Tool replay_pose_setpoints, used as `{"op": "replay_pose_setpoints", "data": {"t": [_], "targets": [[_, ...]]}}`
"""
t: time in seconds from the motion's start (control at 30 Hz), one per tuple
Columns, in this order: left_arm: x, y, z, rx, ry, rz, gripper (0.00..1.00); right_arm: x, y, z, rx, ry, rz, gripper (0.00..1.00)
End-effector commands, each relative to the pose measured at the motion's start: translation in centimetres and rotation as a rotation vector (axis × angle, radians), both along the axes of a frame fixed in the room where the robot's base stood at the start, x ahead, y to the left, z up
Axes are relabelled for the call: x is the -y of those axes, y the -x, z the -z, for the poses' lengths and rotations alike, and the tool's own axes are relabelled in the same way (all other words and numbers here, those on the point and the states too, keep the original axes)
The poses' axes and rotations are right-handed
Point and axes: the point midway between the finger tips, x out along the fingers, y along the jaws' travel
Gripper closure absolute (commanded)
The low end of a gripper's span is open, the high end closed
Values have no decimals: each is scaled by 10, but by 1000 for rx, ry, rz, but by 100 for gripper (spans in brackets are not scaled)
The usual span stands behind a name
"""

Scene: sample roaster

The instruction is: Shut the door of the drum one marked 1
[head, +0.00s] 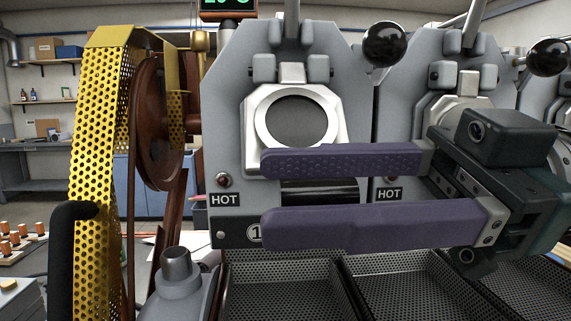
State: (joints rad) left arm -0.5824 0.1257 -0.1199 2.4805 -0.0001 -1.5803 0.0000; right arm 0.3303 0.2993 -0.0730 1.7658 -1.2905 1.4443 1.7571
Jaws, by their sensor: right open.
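Drum one's grey front plate (225,110) stands in the middle, with a label marked 1 (254,233) low down, partly covered by a finger. Its pale metal door piece (252,120) frames a round dark window (296,120). A dark gap (320,190) shows below it, between my fingers; I cannot tell how far the door stands open. A black ball knob (384,44) sits at the plate's upper right. My right gripper (264,195) is open and empty, its two purple fingers reaching left across the lower front of drum one. My left gripper is not in view.
A yellow perforated guard (95,140) and brown wheel (155,125) stand close on the left. A second drum front (395,120) with another black knob (547,57) is on the right. Perforated trays (285,285) lie below. A grey fitting (178,290) stands front left.

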Motion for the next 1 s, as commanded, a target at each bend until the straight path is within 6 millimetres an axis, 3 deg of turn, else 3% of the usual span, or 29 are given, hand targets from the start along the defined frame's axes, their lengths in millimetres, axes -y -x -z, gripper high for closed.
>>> {"op": "replay_pose_setpoints", "data": {"t": [0.27, 0.73, 1.0], "targets": [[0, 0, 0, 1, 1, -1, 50, -2, 0, 0, 0, -1, 0, 45], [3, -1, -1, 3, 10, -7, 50, -2, 0, 0, 1, -1, -1, 98], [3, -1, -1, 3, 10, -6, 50, -2, 1, 0, 1, 0, -2, 100]]}}
